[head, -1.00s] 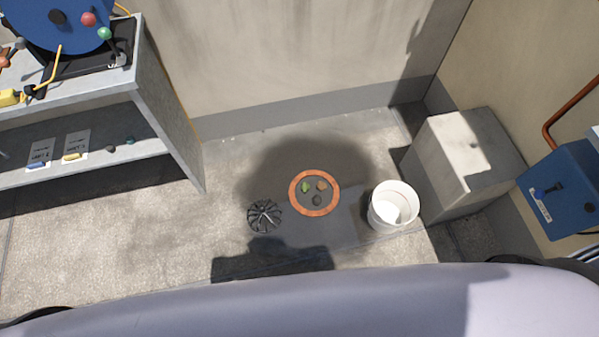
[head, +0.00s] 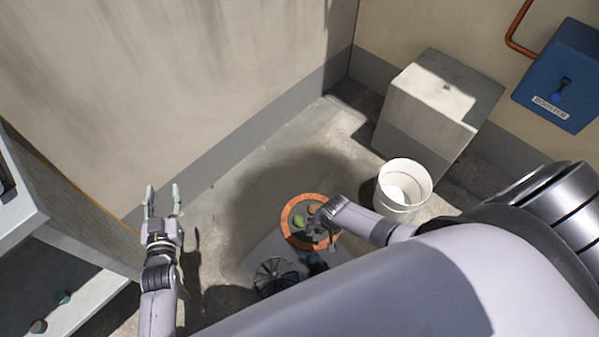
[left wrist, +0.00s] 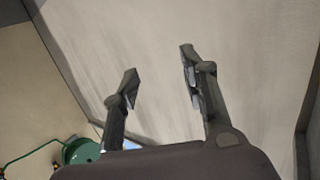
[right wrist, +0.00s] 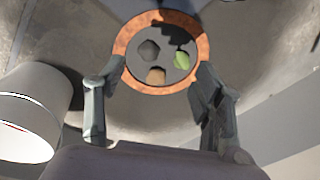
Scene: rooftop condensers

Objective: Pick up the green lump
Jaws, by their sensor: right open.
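The green lump (head: 299,221) lies inside an orange ring-rimmed dish (head: 285,228) on the floor. In the right wrist view the green lump (right wrist: 182,60) sits beside a dark grey lump (right wrist: 149,50) and a brown lump (right wrist: 156,76), all within the orange rim (right wrist: 122,42). My right gripper (right wrist: 158,78) is open and empty, its fingers pointing toward the dish, with the green lump nearer the right finger. In the head view my right gripper (head: 319,222) covers part of the dish. My left gripper (head: 162,194) is open and empty, pointing at the wall, well left of the dish.
A white bucket (head: 403,188) stands right of the dish, close to my right arm. A black slatted round object (head: 275,276) lies at the dish's near left. A concrete block (head: 436,110) stands behind the bucket. A grey shelf (head: 90,300) stands at the left.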

